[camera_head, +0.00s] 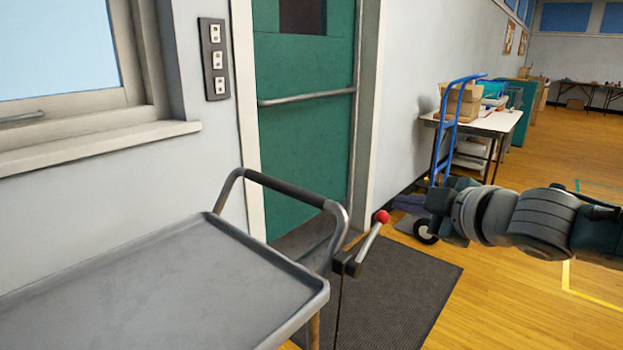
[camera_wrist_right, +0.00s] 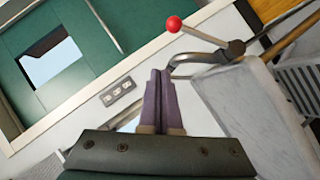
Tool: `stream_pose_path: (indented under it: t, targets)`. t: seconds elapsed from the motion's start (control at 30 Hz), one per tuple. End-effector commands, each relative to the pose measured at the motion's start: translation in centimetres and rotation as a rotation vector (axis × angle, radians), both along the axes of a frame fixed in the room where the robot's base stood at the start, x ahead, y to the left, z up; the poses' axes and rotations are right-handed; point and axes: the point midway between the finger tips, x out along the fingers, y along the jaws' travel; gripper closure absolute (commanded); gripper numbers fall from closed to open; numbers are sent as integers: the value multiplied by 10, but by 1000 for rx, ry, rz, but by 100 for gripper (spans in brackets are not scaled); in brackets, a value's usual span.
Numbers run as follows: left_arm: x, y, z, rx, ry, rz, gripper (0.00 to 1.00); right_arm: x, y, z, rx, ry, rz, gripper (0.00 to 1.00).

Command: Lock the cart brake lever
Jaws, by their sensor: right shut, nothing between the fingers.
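The cart (camera_head: 190,290) stands at the lower left, with a flat grey tray and a handle with a dark grip (camera_head: 285,189). The brake lever (camera_head: 369,241) rises from a dark bracket at the cart's near right corner, tilted up and to the right, with a red knob (camera_head: 382,216) at its tip. My right gripper (camera_head: 437,208) is to the right of the knob, apart from it. In the wrist view its purple fingers (camera_wrist_right: 161,76) are together and empty, with the red knob (camera_wrist_right: 173,24) beyond their tips. My left gripper is not in view.
A dark floor mat (camera_head: 405,285) lies beside the cart before a green door (camera_head: 305,130) with a push bar. A blue hand truck (camera_head: 443,140) and a white table (camera_head: 490,122) with boxes stand behind my right arm. Wooden floor is open at right.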

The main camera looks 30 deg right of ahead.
Motion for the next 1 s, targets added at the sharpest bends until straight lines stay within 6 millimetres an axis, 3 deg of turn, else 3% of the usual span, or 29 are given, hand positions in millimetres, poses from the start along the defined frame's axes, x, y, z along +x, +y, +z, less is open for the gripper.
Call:
stream_pose_path:
  t: [0.1,0.33,1.0]
  targets:
    - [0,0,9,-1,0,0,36,-19,-1,11,1,3,0,100]
    - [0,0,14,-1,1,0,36,-41,-2,22,0,2,0,100]
    - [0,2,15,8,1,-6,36,-46,-2,25,2,1,-1,100]
